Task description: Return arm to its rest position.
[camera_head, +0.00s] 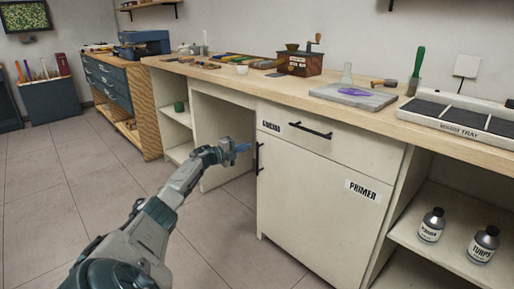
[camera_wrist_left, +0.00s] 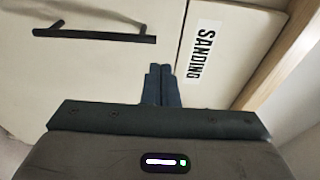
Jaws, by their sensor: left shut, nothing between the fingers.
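My left arm (camera_head: 160,215) reaches in from the lower left of the head view. My left gripper (camera_head: 243,148) is in front of the pale cabinet, close to the dark upright handle (camera_head: 259,158) at its left edge. In the left wrist view the two dark fingers (camera_wrist_left: 161,84) are together with nothing between them. They point at a pale panel, apart from a dark bar handle (camera_wrist_left: 93,34). A "SANDING" label (camera_wrist_left: 203,50) is just right of the fingertips there. My right gripper is not in view.
The cabinet has a "PRIMER" door (camera_head: 310,205) below a drawer with a bar handle (camera_head: 311,131); both look shut. Bottles (camera_head: 432,225) stand on the right shelf. Tiled floor (camera_head: 90,175) is clear at left.

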